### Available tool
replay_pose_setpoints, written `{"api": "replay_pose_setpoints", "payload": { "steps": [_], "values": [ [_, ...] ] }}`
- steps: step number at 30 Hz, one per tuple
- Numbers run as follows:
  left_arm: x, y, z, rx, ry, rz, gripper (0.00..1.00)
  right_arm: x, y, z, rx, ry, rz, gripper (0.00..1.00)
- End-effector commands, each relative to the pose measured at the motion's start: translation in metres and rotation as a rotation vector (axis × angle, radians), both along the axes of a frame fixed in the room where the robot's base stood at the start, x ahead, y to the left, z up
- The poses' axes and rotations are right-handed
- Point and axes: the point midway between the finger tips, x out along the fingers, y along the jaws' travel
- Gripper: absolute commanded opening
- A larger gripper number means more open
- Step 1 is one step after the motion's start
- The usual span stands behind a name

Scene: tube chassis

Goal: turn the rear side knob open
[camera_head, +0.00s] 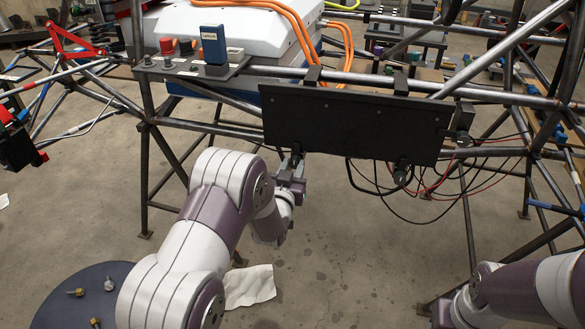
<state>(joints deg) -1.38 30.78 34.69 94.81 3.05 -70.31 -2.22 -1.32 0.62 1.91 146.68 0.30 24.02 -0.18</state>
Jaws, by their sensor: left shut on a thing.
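A black panel (355,122) hangs on the tube frame. A dark knob (402,174) sticks out below its lower edge, right of the middle. Another round knob (463,139) sits at its right end. My left gripper (294,160) is at the lower left edge of the panel, shut on a small part there that looks like a knob. The jaws mostly hide this part, and its turn angle cannot be made out. My right arm comes in at the lower right, and its gripper (443,312) shows only in part at the bottom, well away from the panel.
Loose red and black cables (420,205) hang below the panel's right half. Steel tubes (170,160) surround the panel. A white case (235,30) with orange cables stands behind it. A round dark stool top (75,290) with small brass fittings is at the lower left.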

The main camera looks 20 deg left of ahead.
Motion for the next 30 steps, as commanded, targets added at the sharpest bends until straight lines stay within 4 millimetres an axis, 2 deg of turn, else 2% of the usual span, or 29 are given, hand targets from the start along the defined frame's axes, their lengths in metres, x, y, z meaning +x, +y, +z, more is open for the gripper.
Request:
{"api": "replay_pose_setpoints", "payload": {
  "steps": [8,30],
  "values": [
    [-0.0001,-0.0006,0.0002,0.139,0.004,0.0,0.02,0.0,0.0,0.0009,0.0,0.0,0.0,0.43],
    [-0.0002,-0.0028,-0.0011,0.831,0.023,-0.001,0.02,0.0,0.0,0.0058,0.0,0.0,0.0,0.43]
  ]
}}
